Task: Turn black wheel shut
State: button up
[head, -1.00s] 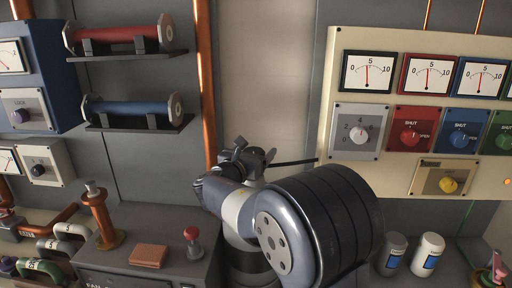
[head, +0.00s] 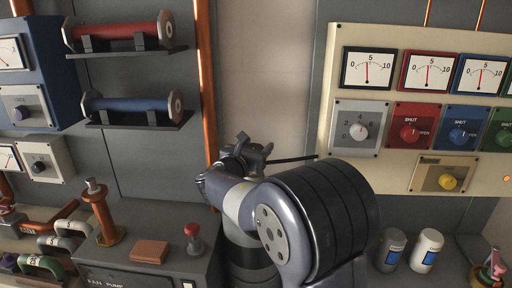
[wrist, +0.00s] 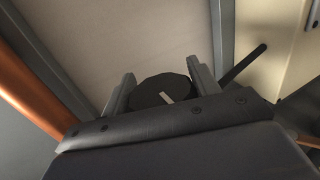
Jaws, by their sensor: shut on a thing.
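A round black wheel (wrist: 152,91) with a short pale mark on its face sits between the two jaws of my gripper (wrist: 161,84) in the wrist view. The jaws are shut on it, one at each side. The pale mark lies slanted, from upper left to lower right. In the head view my gripper (head: 240,152) is in front of the pale wall panel, left of the cream meter panel. The wheel is hidden there behind my gripper and arm. No shut or open lettering for the wheel is readable.
A thin black rod (head: 290,159) sticks out right of my gripper; an orange pipe (head: 207,90) runs upright at its left. The cream panel (head: 390,175) with meters and coloured knobs stands right. A red-topped lever (head: 193,236) and two bottles (head: 427,250) are below.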

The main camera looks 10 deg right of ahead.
jog(key=shift+r+m+g+h+p, duration=0.1)
jog(key=shift+m+g+h+p, duration=0.2)
jog(key=shift+p, duration=0.05)
jog(key=shift+s+m+g+h, duration=0.1)
jog(key=shift+m+g+h, duration=0.3)
jog(key=shift+h, duration=0.1)
jog(key=o, duration=1)
jog(key=b+v, duration=0.2)
jog(key=v, duration=0.8)
jog(key=shift+s+a, duration=0.25)
